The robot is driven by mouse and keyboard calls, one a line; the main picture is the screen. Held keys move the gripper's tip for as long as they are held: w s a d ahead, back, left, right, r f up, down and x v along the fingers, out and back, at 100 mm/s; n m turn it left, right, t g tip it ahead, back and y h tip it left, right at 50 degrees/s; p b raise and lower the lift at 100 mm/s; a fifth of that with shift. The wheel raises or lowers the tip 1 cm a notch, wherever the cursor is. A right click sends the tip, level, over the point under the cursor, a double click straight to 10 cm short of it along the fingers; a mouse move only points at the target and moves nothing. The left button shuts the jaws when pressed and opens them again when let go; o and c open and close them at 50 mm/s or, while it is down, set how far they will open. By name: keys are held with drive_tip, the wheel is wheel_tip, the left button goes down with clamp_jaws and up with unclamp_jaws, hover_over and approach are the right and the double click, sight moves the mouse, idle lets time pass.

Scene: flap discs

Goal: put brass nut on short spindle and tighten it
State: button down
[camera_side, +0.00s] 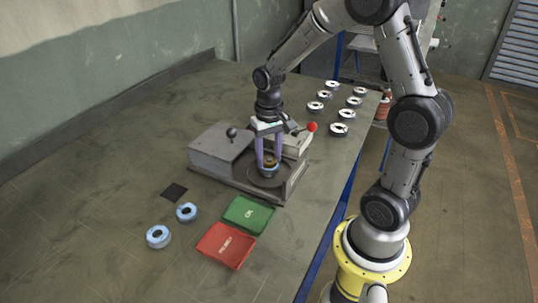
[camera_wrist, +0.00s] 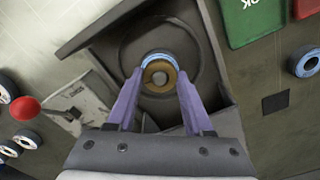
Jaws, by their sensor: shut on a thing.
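The brass nut (camera_wrist: 159,75) sits between the fingertips of my gripper (camera_wrist: 157,80) in the wrist view. My gripper's purple fingers are shut on it, over the round plate of the fixture (camera_wrist: 205,45). The short spindle (camera_wrist: 160,78) shows as a grey round end in the nut's hole. A blue ring (camera_wrist: 158,57) shows just around and below the nut. In the side view my gripper (camera_side: 269,162) points straight down over the fixture (camera_side: 222,150), with the nut (camera_side: 270,161) low between its fingers. I cannot tell how far down the spindle the nut sits.
A green tray (camera_side: 248,214) and a red tray (camera_side: 226,245) lie in front of the fixture. Two blue-rimmed discs (camera_side: 158,236) and a dark square (camera_side: 174,192) lie to their left. Several white discs (camera_side: 339,129) stand at the back right. A red-knobbed lever (camera_side: 312,127) rises beside my gripper.

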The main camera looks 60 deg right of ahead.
drive_tip(key=shift+c, duration=1.1)
unclamp_jaws()
drive_tip(key=shift+s+f, duration=0.2)
drive_tip(key=shift+w+r, duration=0.1)
drive_tip(key=shift+r, duration=3.6)
